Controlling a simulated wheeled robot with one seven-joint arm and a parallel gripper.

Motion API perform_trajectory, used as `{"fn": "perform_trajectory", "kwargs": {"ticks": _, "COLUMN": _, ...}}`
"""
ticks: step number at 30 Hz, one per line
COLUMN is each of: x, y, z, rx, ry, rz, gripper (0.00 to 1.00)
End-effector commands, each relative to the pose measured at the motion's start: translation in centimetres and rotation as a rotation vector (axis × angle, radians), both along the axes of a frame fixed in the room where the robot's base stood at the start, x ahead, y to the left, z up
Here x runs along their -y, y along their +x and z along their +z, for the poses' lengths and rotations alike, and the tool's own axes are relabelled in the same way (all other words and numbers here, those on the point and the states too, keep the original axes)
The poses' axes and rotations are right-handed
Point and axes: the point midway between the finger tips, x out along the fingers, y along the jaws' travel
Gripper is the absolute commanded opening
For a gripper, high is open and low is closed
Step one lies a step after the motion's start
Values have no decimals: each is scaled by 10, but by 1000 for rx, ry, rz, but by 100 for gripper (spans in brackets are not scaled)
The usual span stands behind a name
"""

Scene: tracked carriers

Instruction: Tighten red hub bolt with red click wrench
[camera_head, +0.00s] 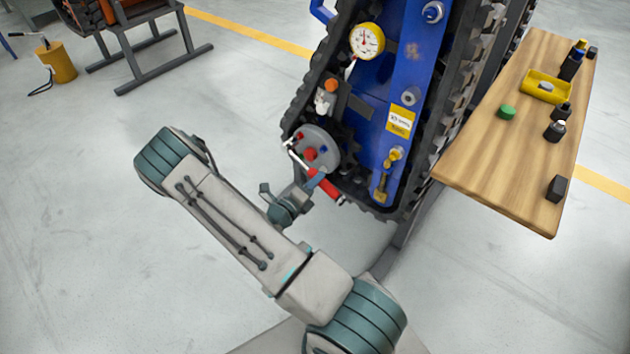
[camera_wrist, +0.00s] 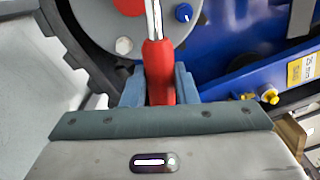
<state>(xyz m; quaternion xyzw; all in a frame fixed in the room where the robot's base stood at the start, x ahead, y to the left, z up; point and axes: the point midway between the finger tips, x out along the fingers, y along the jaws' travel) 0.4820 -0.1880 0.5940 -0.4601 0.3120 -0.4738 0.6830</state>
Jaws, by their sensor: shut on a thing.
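The grey round hub (camera_head: 325,137) sits low on the blue side of the tracked carrier. It bears a small red bolt (camera_head: 299,137) near its left edge, a larger red centre (camera_head: 309,154) and a blue bolt (camera_head: 323,149). The red click wrench (camera_head: 330,191) has a red handle and a silver shaft, slanting up-left across the hub's lower left. Its head is close to the small red bolt; I cannot tell if it is seated. My gripper (camera_head: 316,181) is shut on the red handle, which also shows between the fingers in the wrist view (camera_wrist: 158,62).
The black track (camera_head: 458,95) surrounds the blue side plate. A dial gauge (camera_head: 366,41) and an orange-capped bottle (camera_head: 327,95) are above the hub. A yellow fitting (camera_head: 394,157) is to its right. A wooden table (camera_head: 490,150) with small items stands right.

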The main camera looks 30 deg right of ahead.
Motion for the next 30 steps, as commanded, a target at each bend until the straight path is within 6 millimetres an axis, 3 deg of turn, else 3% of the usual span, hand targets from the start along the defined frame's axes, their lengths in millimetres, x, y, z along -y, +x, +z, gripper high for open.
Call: {"fn": "perform_trajectory", "kwargs": {"ticks": 30, "x": 6, "y": 2, "z": 1, "rx": 1, "ry": -1, "rz": 0, "gripper": 0}}
